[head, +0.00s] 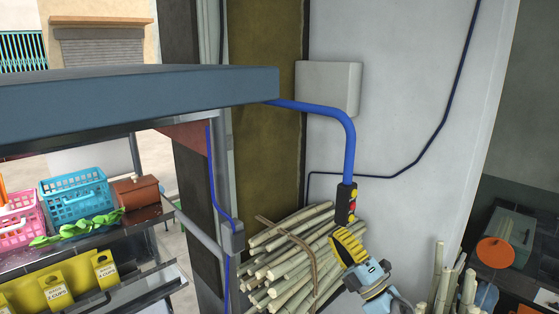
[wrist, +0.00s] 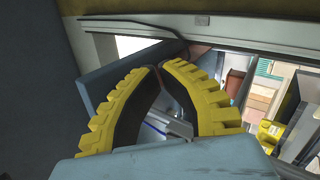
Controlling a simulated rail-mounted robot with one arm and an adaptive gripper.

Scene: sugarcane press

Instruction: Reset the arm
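My gripper (head: 347,243), with yellow ribbed fingers, is at the lower right of centre in the head view. It is just below the hanging switch box (head: 346,201) with red and yellow buttons; whether they touch I cannot tell. In the wrist view, my gripper (wrist: 158,66) has its two curved fingers drawn together at the tips. A gap shows between the finger bodies, with nothing held in it.
A bundle of cane (head: 290,262) lies behind and left of my gripper. More cane stalks (head: 449,280) stand to the right.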

